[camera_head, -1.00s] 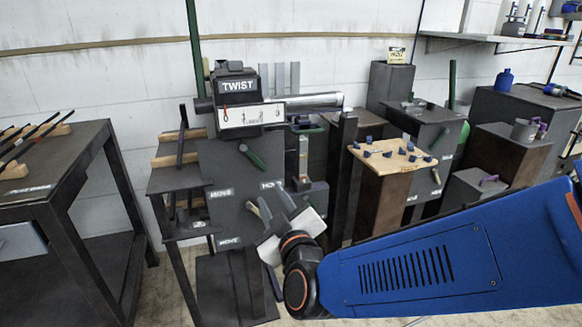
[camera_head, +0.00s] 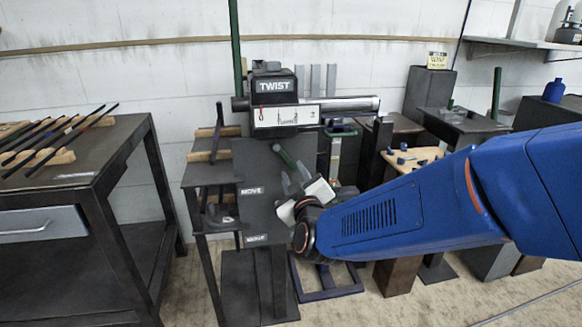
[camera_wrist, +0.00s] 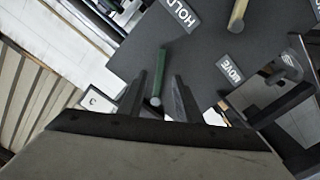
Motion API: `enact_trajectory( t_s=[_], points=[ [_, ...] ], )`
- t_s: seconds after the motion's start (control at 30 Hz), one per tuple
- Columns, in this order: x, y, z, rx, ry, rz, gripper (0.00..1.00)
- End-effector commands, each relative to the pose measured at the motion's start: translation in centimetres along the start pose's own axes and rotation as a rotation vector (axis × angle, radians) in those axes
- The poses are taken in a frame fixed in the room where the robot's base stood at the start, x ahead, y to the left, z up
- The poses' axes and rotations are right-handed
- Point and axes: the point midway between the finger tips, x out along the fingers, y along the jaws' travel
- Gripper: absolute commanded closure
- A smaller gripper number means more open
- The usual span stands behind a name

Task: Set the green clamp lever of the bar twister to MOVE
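The bar twister (camera_head: 286,114) stands at centre, with a TWIST sign on top and a dark front plate. Its green clamp lever (camera_head: 284,156) slants down to the right on the plate; it also shows in the wrist view (camera_wrist: 160,70). My gripper (camera_head: 294,180) is open, just below the lever's free end. In the wrist view my gripper's fingers (camera_wrist: 157,96) stand either side of the lever's round tip, with gaps visible. A MOVE label (camera_head: 251,191) is on the plate left of my gripper. In the wrist view a HOLD label (camera_wrist: 180,14) lies beyond the lever.
A second MOVE label (camera_head: 257,238) sits lower down. A tan lever (camera_wrist: 237,16) shows in the wrist view. A table with dark bars (camera_head: 60,135) stands left. A pegged board (camera_head: 410,157) stands right, behind my arm. Floor is clear at lower right.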

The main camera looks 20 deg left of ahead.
Motion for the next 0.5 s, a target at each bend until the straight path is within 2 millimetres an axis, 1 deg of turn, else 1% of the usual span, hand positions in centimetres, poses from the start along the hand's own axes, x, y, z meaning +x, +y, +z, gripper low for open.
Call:
enact_trajectory(
  t_s=[0.03, 0.2, 0.33, 0.5],
  points=[
    [0.9, 0.0, 0.0, 0.000, 0.000, 0.001, 0.69],
    [3.1, 0.0, 0.0, -0.001, 0.000, 0.001, 0.69],
    [4.1, 0.0, 0.0, 0.000, 0.000, 0.000, 0.69],
    [4.5, 0.0, 0.0, -0.001, 0.001, 0.000, 0.69]
  ],
)
